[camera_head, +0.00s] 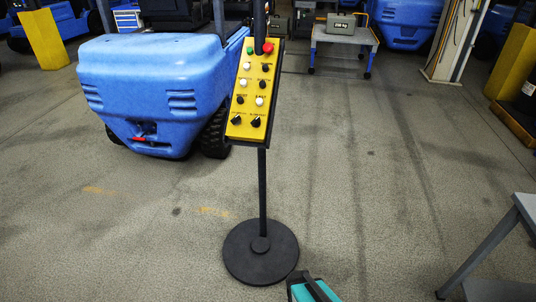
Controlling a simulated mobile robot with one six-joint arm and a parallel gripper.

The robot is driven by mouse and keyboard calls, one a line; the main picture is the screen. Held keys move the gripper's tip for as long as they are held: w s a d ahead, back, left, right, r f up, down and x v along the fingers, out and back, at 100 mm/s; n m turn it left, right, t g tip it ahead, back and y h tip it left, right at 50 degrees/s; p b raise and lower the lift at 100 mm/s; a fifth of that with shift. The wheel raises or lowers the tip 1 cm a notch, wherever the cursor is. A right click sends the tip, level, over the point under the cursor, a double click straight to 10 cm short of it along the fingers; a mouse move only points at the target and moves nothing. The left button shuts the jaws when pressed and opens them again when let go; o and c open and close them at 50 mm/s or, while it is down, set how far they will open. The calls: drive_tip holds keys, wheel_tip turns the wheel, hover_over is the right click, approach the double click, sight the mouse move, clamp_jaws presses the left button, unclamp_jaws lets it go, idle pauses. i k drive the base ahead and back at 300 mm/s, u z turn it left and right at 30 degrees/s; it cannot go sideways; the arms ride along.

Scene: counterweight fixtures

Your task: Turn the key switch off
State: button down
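A yellow control panel (252,97) stands tilted on a thin black post with a round black base (260,252), in the middle of the head view. It has a green button (250,50) and a red button (268,48) at the top, with several white and black buttons below. Two black turning switches sit at its bottom, one on the left (237,119) and one on the right (256,122). I cannot tell which one is the key switch or how it is set; the labels are too small.
A blue vehicle (150,85) stands close behind the panel on the left. A grey table (510,225) is at the right edge. The floor between is clear.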

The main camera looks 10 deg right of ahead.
sight(236, 121)
drive_tip(key=u, duration=0.1)
drive_tip(key=i, duration=0.95)
drive_tip(key=z, duration=4.6)
drive_tip(key=i, duration=0.15)
drive_tip(key=u, duration=2.6)
